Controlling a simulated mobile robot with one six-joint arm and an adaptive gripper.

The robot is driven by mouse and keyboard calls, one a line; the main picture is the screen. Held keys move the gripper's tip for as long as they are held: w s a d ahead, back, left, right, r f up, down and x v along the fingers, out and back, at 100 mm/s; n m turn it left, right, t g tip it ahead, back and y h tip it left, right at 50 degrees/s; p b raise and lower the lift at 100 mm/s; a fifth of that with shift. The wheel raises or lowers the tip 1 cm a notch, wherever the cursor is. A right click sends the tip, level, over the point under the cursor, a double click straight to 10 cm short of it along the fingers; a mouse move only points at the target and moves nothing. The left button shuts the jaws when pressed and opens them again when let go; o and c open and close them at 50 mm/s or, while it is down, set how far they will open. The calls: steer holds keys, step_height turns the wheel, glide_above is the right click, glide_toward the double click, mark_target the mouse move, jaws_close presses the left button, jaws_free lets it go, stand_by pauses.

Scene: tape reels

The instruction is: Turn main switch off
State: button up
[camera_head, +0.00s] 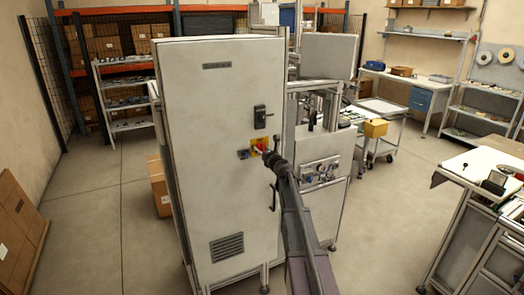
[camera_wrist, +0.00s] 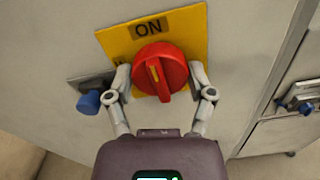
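The main switch is a round red knob (camera_wrist: 160,71) with a yellow pointer mark, on a yellow plate (camera_wrist: 190,27) labelled "ON". In the wrist view the ridge of the knob stands nearly upright, tilted slightly. My gripper (camera_wrist: 159,82) has its fingers spread on the left and right sides of the knob, close to its rim. I cannot tell whether the fingertips touch it. In the head view the switch (camera_head: 260,145) shows on the front of the tall grey cabinet (camera_head: 215,100), with my gripper (camera_head: 266,153) at it and partly covering it.
A blue knob (camera_wrist: 88,103) on a grey plate sits left of the switch, close to my left finger. A dark handle (camera_head: 260,116) is above the switch on the cabinet door. Open floor lies left of the cabinet.

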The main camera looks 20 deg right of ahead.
steer(key=c, duration=0.3)
steer(key=shift+n, duration=0.3)
steer(key=n, duration=0.3)
steer(key=shift+d, duration=0.1)
steer(key=n, duration=0.4)
steer(key=shift+n, duration=0.4)
steer(key=n, duration=0.4)
steer(key=shift+w+r+n, duration=0.1)
steer(key=shift+n, duration=0.2)
steer(key=n, duration=0.4)
steer(key=shift+n, duration=0.4)
